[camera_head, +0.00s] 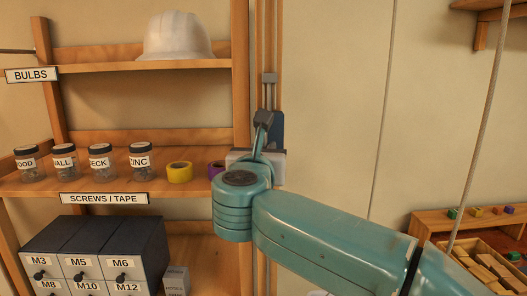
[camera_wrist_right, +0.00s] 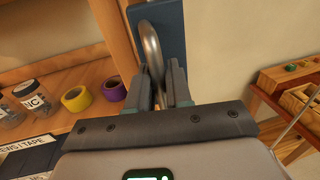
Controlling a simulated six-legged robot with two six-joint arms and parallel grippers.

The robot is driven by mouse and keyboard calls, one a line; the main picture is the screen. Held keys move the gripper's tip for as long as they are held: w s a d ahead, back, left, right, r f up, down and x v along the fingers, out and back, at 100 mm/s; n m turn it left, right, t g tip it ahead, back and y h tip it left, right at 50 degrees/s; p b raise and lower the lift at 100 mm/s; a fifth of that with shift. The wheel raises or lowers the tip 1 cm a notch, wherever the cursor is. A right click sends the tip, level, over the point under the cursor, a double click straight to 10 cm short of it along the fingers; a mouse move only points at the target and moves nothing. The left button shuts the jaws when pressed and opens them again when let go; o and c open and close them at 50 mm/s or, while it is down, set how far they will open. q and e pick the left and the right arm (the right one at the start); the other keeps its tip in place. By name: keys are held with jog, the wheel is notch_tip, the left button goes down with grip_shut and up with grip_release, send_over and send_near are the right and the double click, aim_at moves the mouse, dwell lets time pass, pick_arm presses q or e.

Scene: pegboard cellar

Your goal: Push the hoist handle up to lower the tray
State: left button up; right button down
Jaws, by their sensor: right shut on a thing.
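The hoist handle (camera_wrist_right: 151,45), a grey metal loop, stands in front of a blue plate (camera_wrist_right: 172,30) in the right wrist view. My right gripper (camera_wrist_right: 158,88) is shut on the handle, with one finger on each side of it. In the head view my right gripper (camera_head: 264,124) is at the blue plate (camera_head: 278,128) beside the shelf post, and my teal wrist partly hides it. A wooden tray (camera_head: 460,246) with wooden pieces is at the lower right, with a rope coming down to it. My left gripper is not in view.
A shelf unit (camera_head: 239,60) on the left bears a white helmet (camera_head: 178,38), jars, a yellow tape roll (camera_head: 180,172) and a purple one (camera_head: 216,168) close to my wrist.

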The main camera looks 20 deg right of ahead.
jog(key=shift+s+d+r, duration=0.1)
jog(key=shift+r, duration=0.3)
jog(key=c, duration=1.2)
grip_release()
jog(key=shift+f, duration=0.15)
jog(key=shift+s+a+f, duration=0.1)
jog(key=shift+s+a, duration=0.1)
jog(key=shift+a, duration=0.05)
jog(key=b+v, duration=0.6)
jog(key=v, duration=1)
jog(key=shift+s, duration=0.15)
